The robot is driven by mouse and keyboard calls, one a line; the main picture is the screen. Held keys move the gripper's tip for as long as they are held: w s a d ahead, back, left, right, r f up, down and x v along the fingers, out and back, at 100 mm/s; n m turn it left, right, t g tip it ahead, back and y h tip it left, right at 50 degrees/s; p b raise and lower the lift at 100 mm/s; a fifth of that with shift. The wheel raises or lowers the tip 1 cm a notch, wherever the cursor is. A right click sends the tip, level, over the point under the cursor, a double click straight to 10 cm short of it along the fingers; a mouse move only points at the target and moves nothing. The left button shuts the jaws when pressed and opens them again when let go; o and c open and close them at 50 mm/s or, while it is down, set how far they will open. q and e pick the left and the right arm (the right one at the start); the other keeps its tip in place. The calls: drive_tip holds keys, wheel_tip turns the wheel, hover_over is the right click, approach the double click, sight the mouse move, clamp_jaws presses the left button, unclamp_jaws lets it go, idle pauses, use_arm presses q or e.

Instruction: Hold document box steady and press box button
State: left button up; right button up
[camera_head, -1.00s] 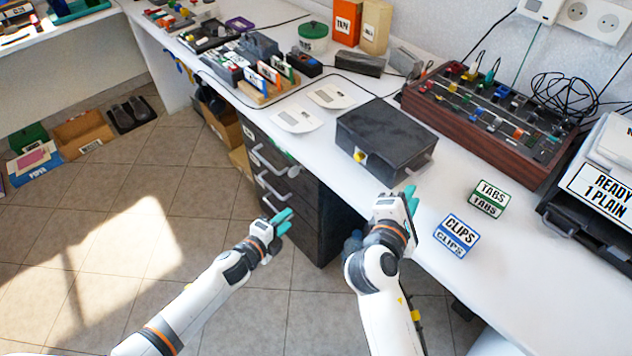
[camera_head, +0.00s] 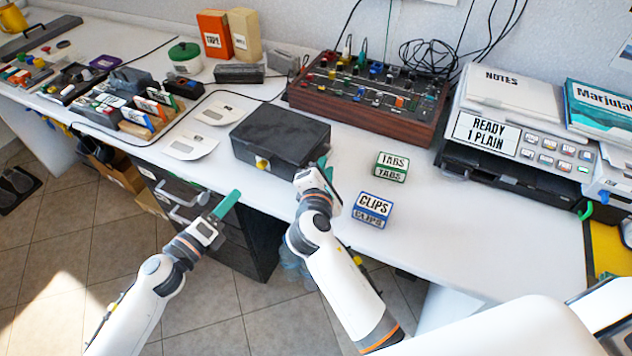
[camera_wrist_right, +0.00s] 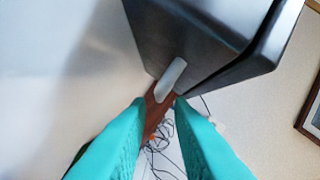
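The document box (camera_head: 279,133) is a dark grey closed box flat on the white desk near its front edge. A yellow button (camera_head: 262,163) sits on its front face. My right gripper (camera_head: 325,165) is at the box's right side. In the right wrist view its teal fingers (camera_wrist_right: 158,103) are apart, and the pale grey handle (camera_wrist_right: 171,78) on the box (camera_wrist_right: 205,38) lies just beyond the tips, roughly in line with the gap. My left gripper (camera_head: 228,203) is in front of the desk edge, below and left of the button, clear of the box; its fingers overlap in view.
A wooden-sided control panel (camera_head: 370,95) with cables stands behind the box. The TABS block (camera_head: 391,167) and CLIPS block (camera_head: 372,209) are right of my right gripper. Paper pieces (camera_head: 190,145) lie left of the box. Dark drawers (camera_head: 235,240) are below the desk.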

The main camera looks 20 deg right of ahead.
drive_tip(key=shift+x, duration=2.25)
clamp_jaws()
use_arm(q)
clamp_jaws()
use_arm(e)
drive_tip(key=shift+s, duration=0.1)
